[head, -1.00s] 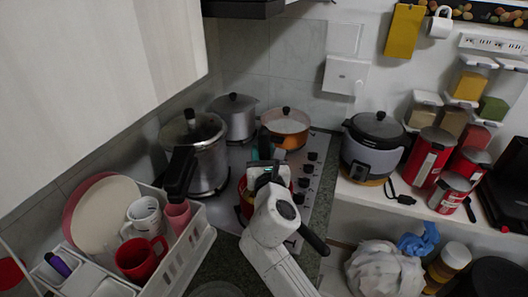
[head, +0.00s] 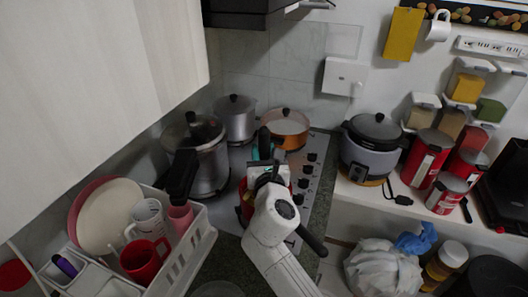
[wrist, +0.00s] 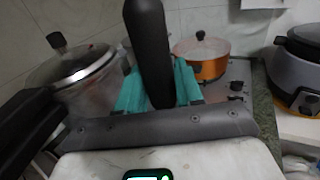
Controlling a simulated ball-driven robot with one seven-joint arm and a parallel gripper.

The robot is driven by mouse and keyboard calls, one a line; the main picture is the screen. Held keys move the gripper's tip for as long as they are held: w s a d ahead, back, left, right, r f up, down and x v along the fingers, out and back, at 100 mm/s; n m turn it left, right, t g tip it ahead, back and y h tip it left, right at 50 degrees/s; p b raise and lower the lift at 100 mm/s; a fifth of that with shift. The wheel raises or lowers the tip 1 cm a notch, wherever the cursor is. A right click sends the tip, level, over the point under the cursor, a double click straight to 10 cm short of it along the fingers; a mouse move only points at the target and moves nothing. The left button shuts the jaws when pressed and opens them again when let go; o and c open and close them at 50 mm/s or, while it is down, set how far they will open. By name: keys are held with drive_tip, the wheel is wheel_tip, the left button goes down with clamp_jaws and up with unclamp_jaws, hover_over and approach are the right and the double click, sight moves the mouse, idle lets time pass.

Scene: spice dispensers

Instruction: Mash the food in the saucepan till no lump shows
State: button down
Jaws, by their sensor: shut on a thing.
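My gripper (wrist: 160,92) has teal fingers closed on an upright black handle (wrist: 148,45), which I take to be the masher's. The handle's top (head: 264,138) also shows in the head view, above my wrist. A red saucepan (head: 245,208) sits on the stove under my gripper, with a black handle (head: 312,242) pointing to the lower right. My wrist covers most of the pan.
A large pressure cooker (head: 207,165) stands close on the left, a grey pot (head: 236,122) and an orange pan (head: 288,130) behind. A rice cooker (head: 372,150) is on the right. A white dish rack (head: 200,240) fills the lower left.

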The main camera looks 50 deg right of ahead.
drive_tip(key=shift+r+p, duration=0.35)
drive_tip(key=shift+r, duration=0.35)
drive_tip(key=shift+f, duration=0.1)
drive_tip(key=shift+a, duration=0.15)
drive_tip(key=a, duration=0.1)
drive_tip(key=s+a, duration=0.1)
drive_tip(key=shift+a, duration=0.4)
drive_tip(key=shift+f, duration=0.1)
